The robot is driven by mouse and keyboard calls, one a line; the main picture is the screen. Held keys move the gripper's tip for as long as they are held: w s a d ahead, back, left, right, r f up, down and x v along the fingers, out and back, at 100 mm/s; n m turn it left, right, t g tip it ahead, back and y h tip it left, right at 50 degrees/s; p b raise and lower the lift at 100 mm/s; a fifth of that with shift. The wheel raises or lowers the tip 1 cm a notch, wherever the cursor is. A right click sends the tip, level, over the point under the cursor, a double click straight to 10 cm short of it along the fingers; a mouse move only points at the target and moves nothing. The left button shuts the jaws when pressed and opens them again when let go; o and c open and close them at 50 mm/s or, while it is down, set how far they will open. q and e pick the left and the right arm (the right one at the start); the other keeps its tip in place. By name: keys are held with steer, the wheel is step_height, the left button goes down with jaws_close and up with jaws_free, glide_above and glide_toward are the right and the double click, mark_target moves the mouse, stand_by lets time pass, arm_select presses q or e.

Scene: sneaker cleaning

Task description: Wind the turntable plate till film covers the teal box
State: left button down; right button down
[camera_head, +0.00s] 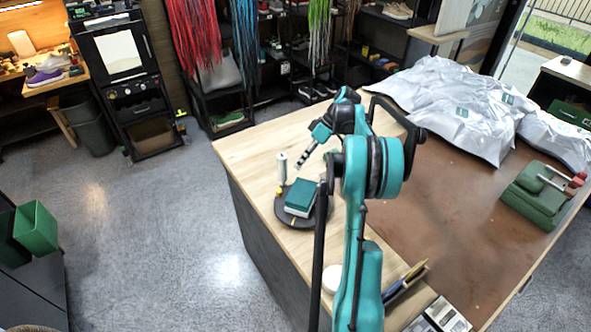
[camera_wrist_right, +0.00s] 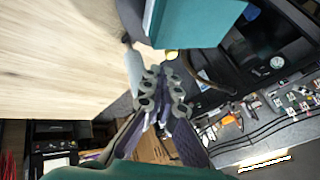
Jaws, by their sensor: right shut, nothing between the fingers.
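The turntable plate (camera_head: 279,212) is a dark disc near the left edge of the wooden table. The teal box (camera_head: 301,193) lies on it, its top showing teal and a pale band along its lower side. A small yellow knob (camera_head: 278,189) is at the plate's left rim. A white upright roll (camera_head: 282,169), probably the film, stands behind it. My right gripper (camera_head: 300,164) is shut and empty, above and behind the box, to the right of the roll. In the wrist view its fingertips (camera_wrist_right: 160,88) are close together, apart from the teal box (camera_wrist_right: 195,20). My left gripper is not in view.
Silver crumpled sheets (camera_head: 440,95) cover the table's far right. A green press-like tool (camera_head: 538,195) sits at the right edge. A white round item (camera_head: 332,278) and pens (camera_head: 405,282) lie near the front. The brown mat (camera_head: 455,235) is mostly clear.

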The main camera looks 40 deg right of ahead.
steer(key=b, duration=0.2)
glide_above(287, 191)
step_height(287, 191, down, 7)
steer(key=shift+r, duration=0.1)
